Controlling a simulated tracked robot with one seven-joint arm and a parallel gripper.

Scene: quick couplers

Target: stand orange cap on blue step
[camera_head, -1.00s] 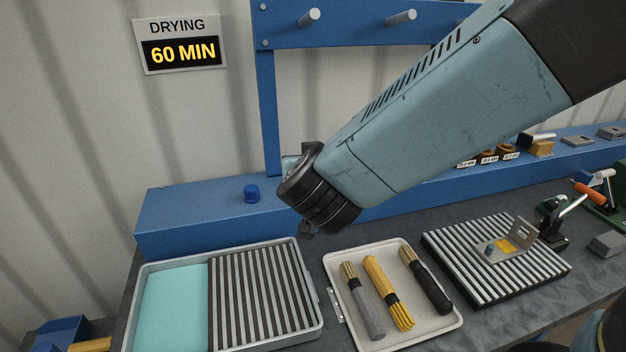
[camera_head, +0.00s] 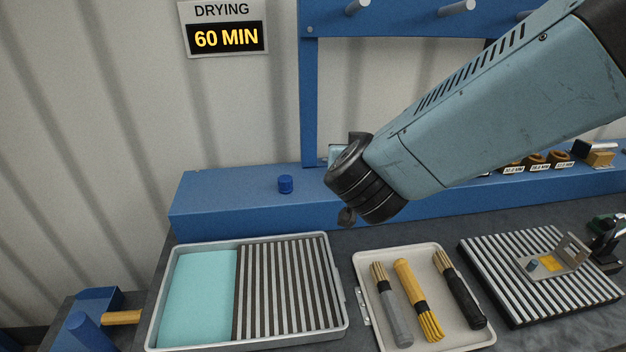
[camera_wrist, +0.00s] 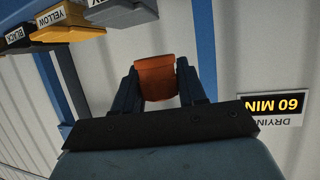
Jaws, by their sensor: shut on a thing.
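The orange cap (camera_wrist: 157,78) shows in the wrist view, held between the two dark fingers of my gripper (camera_wrist: 160,88). My gripper is shut on it, with the wall behind. In the head view the cap cannot be seen, and my wrist hides most of the gripper. The blue step (camera_head: 240,206) is the long blue ledge along the wall behind the worktop. My wrist is in front of and above the step in the picture; the gap between cap and step cannot be judged.
A small blue cap (camera_head: 286,184) stands on the step, left of my wrist. A blue frame (camera_head: 309,100) with pegs rises behind. A tray with a teal pad and slatted rack (camera_head: 345,300), a brush tray (camera_head: 362,318) and a ribbed mat (camera_head: 520,305) lie in front.

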